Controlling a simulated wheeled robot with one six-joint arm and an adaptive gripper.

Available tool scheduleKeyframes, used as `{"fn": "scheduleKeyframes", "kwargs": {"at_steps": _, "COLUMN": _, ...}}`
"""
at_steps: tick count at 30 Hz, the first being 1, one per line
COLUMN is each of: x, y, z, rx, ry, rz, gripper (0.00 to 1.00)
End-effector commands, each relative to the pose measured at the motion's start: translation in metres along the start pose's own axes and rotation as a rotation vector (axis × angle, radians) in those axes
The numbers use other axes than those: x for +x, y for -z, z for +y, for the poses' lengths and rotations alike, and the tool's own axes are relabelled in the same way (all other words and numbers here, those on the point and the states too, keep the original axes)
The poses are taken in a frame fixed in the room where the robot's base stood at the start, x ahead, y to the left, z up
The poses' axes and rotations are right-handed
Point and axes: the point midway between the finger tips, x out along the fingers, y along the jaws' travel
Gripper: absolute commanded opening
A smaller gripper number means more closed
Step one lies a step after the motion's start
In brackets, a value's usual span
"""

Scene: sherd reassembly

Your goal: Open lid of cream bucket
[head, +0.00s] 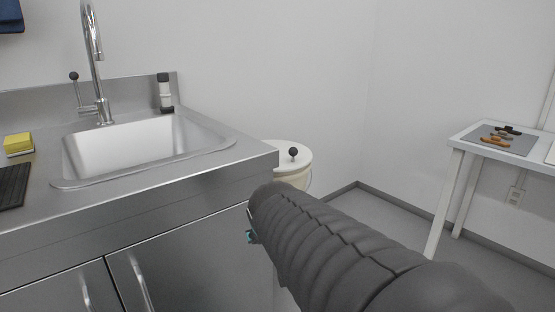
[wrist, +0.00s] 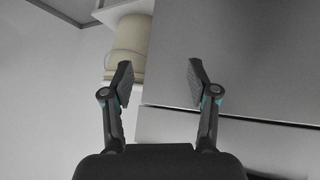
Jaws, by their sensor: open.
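The cream bucket (head: 304,182) stands on the far side of the sink counter's right end, partly hidden by the counter and my arm. Its pale round lid (head: 275,149) lies on top, with a dark ball knob (head: 293,153) standing up from it. The bucket (wrist: 129,42) also shows in the wrist view, beyond the left finger. My gripper (wrist: 160,78) is open and empty, its fingers wide apart, with the bucket beyond them and not touched. In the head view, my dark-sleeved arm hides most of the gripper.
The steel counter (head: 225,170) with its sink (head: 135,145) fills the left, and its smooth steel front (wrist: 235,45) lies close to the gripper. A white table (head: 465,135) with brown sherds (head: 495,140) on a grey mat stands at the right. Floor (head: 385,210) between is clear.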

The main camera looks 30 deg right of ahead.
Motion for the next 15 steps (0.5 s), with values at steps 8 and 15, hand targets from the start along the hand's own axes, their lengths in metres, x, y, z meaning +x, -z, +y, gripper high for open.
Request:
{"fn": "scheduleKeyframes", "kwargs": {"at_steps": 8, "x": 0.095, "y": 0.095, "z": 0.118, "rx": 0.042, "ry": -0.171, "rz": 0.322, "gripper": 0.59}}
{"fn": "scheduleKeyframes", "kwargs": {"at_steps": 15, "x": 0.137, "y": 0.161, "z": 0.174, "rx": -0.037, "ry": -0.088, "rz": 0.645, "gripper": 0.59}}
